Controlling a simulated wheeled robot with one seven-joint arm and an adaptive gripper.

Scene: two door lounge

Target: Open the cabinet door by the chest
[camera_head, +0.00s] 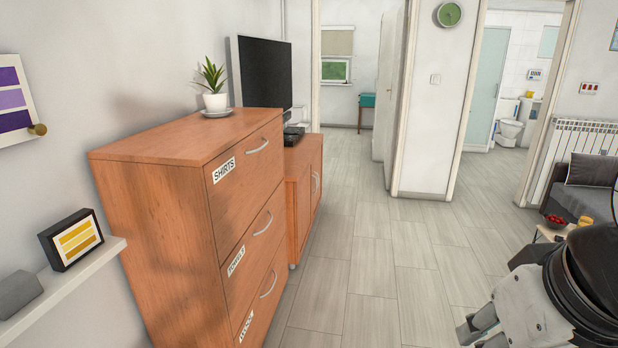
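The wooden cabinet (304,190) stands just beyond the chest, against the left wall, with a TV on top. Its front faces right and is seen at a steep angle. Two curved handles (316,182) show close together on its doors, which look closed. The wooden chest of drawers (165,210) is nearer and hides part of the cabinet. Its drawers look shut, with labels such as SHIRTS and silver handles. My gripper (476,326) is low at the right edge, well apart from the cabinet. Its fingers are small and partly cut off, so their opening is unclear.
Free tiled floor (365,255) lies in front of the chest and cabinet. A wall end (428,120) stands between two doorways. A sofa (585,190) and a low table with red fruit (555,220) are at the right. A shelf (75,280) juts from the left wall.

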